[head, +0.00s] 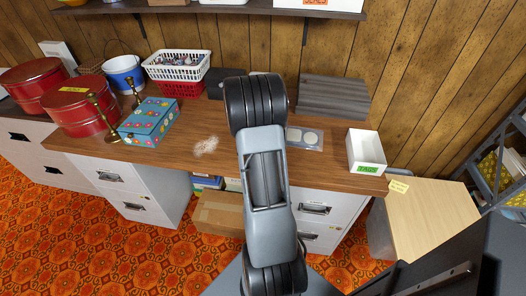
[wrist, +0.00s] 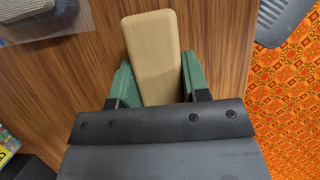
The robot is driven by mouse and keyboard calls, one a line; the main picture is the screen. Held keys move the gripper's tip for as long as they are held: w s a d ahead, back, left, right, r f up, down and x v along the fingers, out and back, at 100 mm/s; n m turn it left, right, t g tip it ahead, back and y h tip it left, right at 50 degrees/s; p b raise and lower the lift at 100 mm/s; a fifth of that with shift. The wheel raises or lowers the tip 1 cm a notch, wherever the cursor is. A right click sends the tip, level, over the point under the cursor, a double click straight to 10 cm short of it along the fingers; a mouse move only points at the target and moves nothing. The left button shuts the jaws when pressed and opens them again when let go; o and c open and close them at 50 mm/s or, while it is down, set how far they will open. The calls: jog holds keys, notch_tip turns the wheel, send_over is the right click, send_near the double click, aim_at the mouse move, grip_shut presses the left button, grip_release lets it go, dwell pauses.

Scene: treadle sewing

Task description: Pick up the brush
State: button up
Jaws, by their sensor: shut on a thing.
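The brush (wrist: 153,45) shows in the wrist view as a pale wooden block with rounded corners. It lies between the green finger pads of my gripper (wrist: 156,78), which is shut on it. The bristles are not visible, and I cannot tell whether the brush touches the wooden table (wrist: 90,70) below. In the head view my arm hides the gripper and the brush.
On the table (head: 345,172) stand a white bin with a green label (head: 366,152), a flowered box (head: 149,121), red tins (head: 77,107) and a white basket (head: 178,65). A pale dusty patch (head: 206,146) lies left of my arm. A shelf (head: 200,8) hangs above.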

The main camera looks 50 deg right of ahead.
jog(key=shift+c, duration=1)
jog(key=shift+r, duration=0.2)
notch_tip(320, 180, up, 4)
jog(key=shift+f, duration=0.15)
jog(key=s+a+r+p, duration=0.1)
jog(key=s+a+r, duration=0.6)
jog(key=a+r, duration=0.2)
jog(key=a, duration=0.2)
jog(key=shift+s+a+r, duration=0.2)
jog(key=shift+s+a, duration=0.1)
jog(key=shift+a, duration=0.1)
